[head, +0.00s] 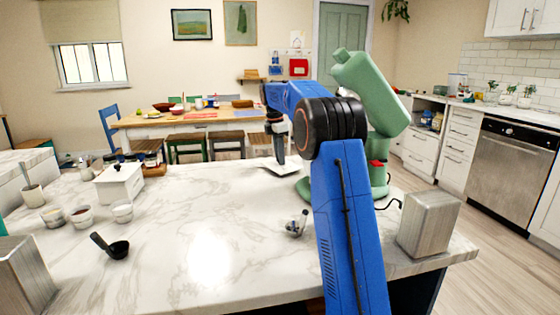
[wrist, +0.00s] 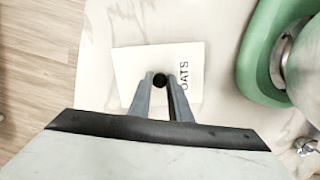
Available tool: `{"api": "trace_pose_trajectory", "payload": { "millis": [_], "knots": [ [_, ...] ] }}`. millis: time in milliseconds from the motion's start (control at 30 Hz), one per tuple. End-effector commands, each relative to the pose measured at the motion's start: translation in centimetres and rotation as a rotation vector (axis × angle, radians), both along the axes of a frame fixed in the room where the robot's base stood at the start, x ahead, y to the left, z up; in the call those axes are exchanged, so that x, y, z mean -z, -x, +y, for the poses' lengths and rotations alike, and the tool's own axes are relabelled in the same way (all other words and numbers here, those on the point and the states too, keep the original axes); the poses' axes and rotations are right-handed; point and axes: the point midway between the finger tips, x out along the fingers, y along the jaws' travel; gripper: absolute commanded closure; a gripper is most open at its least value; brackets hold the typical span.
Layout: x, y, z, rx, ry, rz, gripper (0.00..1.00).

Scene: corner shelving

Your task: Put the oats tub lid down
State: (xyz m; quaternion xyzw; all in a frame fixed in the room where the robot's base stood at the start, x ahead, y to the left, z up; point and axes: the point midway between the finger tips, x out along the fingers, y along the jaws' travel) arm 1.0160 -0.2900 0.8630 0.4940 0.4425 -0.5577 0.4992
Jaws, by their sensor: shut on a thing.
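The oats tub lid (wrist: 128,68) is a flat, white square with a black knob and the word OATS along its right side. My gripper (wrist: 160,84) is shut on the knob, with one finger on each side. In the head view, the lid (head: 266,170) is a pale plate under my gripper (head: 280,159), at the far side of the marble counter. It lies close to the counter top; I cannot tell whether it touches. My own arm hides part of that area.
A green stand mixer (head: 372,95) stands just right of the lid; its base (wrist: 262,60) is close in the wrist view. The counter's middle (head: 205,215) is clear.

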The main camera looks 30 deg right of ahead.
Motion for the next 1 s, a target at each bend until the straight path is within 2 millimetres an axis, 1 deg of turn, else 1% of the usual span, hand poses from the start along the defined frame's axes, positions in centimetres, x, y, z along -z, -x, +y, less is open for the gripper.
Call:
{"api": "trace_pose_trajectory", "payload": {
  "millis": [33,100,500,533,567,600,867,1000],
  "knots": [
    [0.7,0.1,0.0,0.0,0.0,0.002,1.0],
    [1.3,0.0,0.0,0.0,0.0,0.001,1.0],
    [1.7,0.0,0.0,0.0,0.0,0.0,1.0],
    [1.7,0.0,0.0,0.0,0.0,0.0,0.75],
    [1.7,0.0,0.0,0.0,0.0,0.0,0.68],
    [1.7,0.0,0.0,0.0,0.0,0.0,0.64],
    [1.7,0.0,0.0,0.0,0.0,0.0,0.64],
    [0.9,0.0,0.1,0.0,0.0,-0.002,0.64]
  ]
}}
